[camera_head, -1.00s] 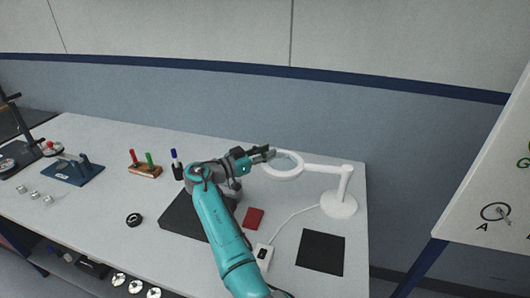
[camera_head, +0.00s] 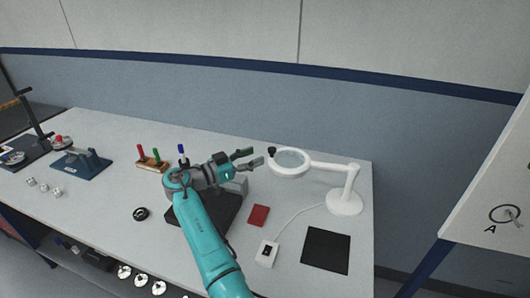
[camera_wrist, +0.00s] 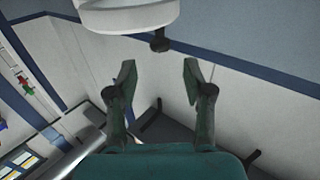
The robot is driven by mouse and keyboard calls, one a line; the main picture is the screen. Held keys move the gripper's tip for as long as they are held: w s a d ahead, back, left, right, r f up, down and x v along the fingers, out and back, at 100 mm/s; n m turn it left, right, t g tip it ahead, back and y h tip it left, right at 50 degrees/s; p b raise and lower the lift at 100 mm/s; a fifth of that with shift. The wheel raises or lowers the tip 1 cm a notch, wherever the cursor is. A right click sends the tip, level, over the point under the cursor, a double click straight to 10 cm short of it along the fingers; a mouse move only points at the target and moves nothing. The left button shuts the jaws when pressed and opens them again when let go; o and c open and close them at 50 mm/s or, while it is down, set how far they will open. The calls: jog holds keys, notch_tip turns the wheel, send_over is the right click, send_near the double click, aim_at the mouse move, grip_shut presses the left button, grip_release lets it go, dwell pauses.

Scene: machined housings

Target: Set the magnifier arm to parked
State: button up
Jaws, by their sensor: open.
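The magnifier arm (camera_head: 328,167) is white, with a ring-shaped lens head (camera_head: 290,161) at its left end and a round base (camera_head: 345,203) at the table's right side. A small black knob (camera_head: 272,152) sits on the left of the ring. My gripper (camera_head: 251,157) is open and empty, just left of the knob and apart from it. In the wrist view, my gripper (camera_wrist: 158,75) shows two spread fingers with nothing between them. The white lens head (camera_wrist: 125,12) and its dark knob (camera_wrist: 160,43) lie beyond the fingertips there.
A black plate (camera_head: 210,212) lies under my arm. A red block (camera_head: 258,215), a white switch box (camera_head: 267,253) with a cable and a black mat (camera_head: 326,250) lie in front of the lamp. Pens (camera_head: 182,153) and a wooden rack (camera_head: 152,164) stand at the left.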

jog(key=shift+v, duration=2.25)
jog(key=c, duration=0.4)
jog(key=shift+d+f, duration=0.3)
jog(key=shift+f, duration=0.05)
jog(key=c, duration=0.4)
jog(key=d+f+m+t+y, duration=0.1)
jog(key=d+f+y, duration=0.2)
jog(key=shift+d+f+m+y, duration=0.1)
jog(key=shift+d+m+y, duration=0.2)
jog(key=shift+m+y, duration=0.1)
grip_shut()
jog(key=m+t+y, duration=0.5)
jog(key=t+y, duration=0.1)
jog(key=y, duration=0.4)
send_near(272, 152)
jog(key=w, duration=0.7)
jog(key=shift+w+d+f, duration=0.1)
jog(key=shift+d+f, duration=0.2)
